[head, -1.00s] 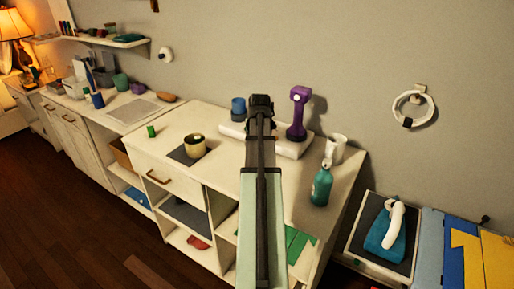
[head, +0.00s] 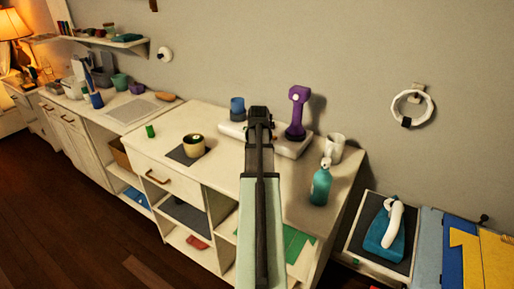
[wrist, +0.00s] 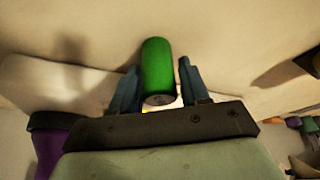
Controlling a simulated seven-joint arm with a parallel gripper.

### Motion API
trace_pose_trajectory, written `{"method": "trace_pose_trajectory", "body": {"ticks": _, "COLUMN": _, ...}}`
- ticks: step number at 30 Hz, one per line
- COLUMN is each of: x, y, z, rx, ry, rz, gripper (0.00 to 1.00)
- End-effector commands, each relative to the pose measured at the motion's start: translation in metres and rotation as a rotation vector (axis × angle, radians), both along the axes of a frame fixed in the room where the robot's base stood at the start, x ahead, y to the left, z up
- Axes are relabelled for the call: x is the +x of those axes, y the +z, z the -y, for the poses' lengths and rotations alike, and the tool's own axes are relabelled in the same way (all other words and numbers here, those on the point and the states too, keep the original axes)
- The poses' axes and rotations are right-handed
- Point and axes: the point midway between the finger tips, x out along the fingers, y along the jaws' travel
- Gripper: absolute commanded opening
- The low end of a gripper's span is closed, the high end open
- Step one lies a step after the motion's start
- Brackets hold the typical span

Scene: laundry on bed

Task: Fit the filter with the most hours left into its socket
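A green cylinder (wrist: 158,68), likely a filter, stands out between my fingers in the wrist view; its round end faces me. My gripper (wrist: 160,82) is open, with one finger on either side and narrow gaps beside the cylinder. In the head view my gripper (head: 259,112) is over the white slab (head: 232,130) and hides the green cylinder. A blue cylinder (head: 238,108) is on the slab to its left. A small green cylinder (head: 150,131) is on the counter further left. I cannot read any hours or make out a socket.
A purple device (head: 297,113) stands close right of my gripper; purple (wrist: 55,145) also shows lower left in the wrist view. A white cup (head: 335,148) and teal bottle (head: 321,186) are at the right.

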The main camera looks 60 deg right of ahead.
Motion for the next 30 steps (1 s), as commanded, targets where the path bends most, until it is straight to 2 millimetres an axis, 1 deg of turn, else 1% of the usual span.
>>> {"method": "trace_pose_trajectory", "body": {"ticks": 1, "x": 0.000, "y": 0.000, "z": 0.000, "rx": 0.000, "ry": 0.000, "rz": 0.000, "gripper": 0.50}}
{"method": "trace_pose_trajectory", "body": {"ticks": 5, "x": 0.000, "y": 0.000, "z": 0.000, "rx": 0.000, "ry": 0.000, "rz": 0.000, "gripper": 0.62}}
{"method": "trace_pose_trajectory", "body": {"ticks": 13, "x": 0.000, "y": 0.001, "z": 0.000, "rx": 0.000, "ry": 0.000, "rz": 0.000, "gripper": 0.62}}
{"method": "trace_pose_trajectory", "body": {"ticks": 17, "x": -0.001, "y": 0.007, "z": -0.002, "rx": 0.000, "ry": 0.000, "rz": 0.000, "gripper": 0.62}}
{"method": "trace_pose_trajectory", "body": {"ticks": 23, "x": -0.007, "y": 0.032, "z": -0.010, "rx": -0.001, "ry": 0.000, "rz": 0.001, "gripper": 0.62}}
{"method": "trace_pose_trajectory", "body": {"ticks": 30, "x": -0.015, "y": 0.066, "z": -0.022, "rx": -0.001, "ry": 0.000, "rz": 0.001, "gripper": 0.62}}
